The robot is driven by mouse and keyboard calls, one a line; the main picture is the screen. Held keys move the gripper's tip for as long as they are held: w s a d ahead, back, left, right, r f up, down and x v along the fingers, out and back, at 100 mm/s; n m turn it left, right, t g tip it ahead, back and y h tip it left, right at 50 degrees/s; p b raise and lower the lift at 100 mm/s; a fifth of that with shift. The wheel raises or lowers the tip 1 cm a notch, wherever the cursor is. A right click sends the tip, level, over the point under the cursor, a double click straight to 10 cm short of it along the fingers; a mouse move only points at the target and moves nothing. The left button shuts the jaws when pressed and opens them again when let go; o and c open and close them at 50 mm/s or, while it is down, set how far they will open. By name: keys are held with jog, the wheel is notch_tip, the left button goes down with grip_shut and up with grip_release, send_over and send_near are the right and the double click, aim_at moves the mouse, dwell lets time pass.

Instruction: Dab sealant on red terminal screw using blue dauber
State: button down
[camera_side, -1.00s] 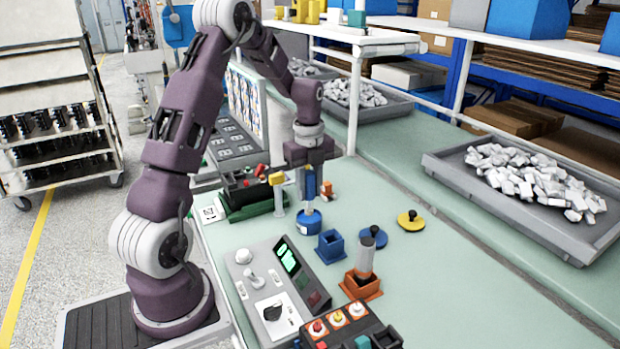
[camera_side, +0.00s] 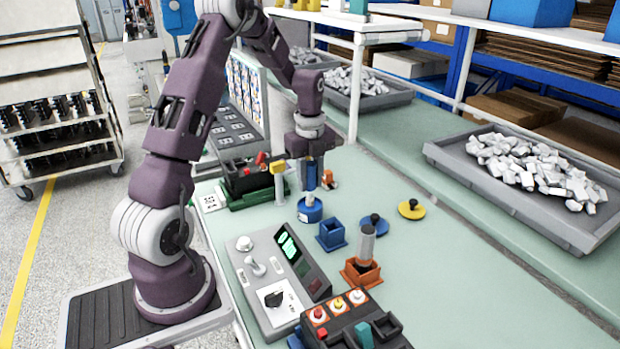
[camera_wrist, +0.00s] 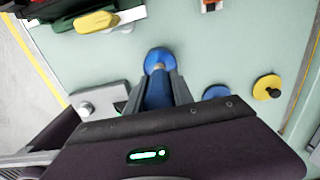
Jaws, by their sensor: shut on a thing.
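My gripper (camera_side: 311,172) is shut on the blue dauber (camera_side: 311,176) and holds it upright. It hangs over the round blue pot (camera_side: 309,212), with its thin lower end at the pot's opening. I cannot tell how deep its tip is. In the wrist view the dauber (camera_wrist: 158,93) points at the blue pot (camera_wrist: 158,58) between the fingers.
A blue square holder (camera_side: 331,236) stands empty. An orange holder (camera_side: 360,272) carries a grey cylinder (camera_side: 366,243). Blue (camera_side: 373,224) and yellow (camera_side: 411,209) knobbed lids lie to the right. A grey control panel (camera_side: 268,280) lies front-left; a yellow-topped post (camera_side: 280,180) stands close left of my gripper.

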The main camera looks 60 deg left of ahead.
aim_at(310, 163)
jog(key=shift+f, duration=0.55)
dwell(0.9)
jog(key=shift+r, duration=3.6)
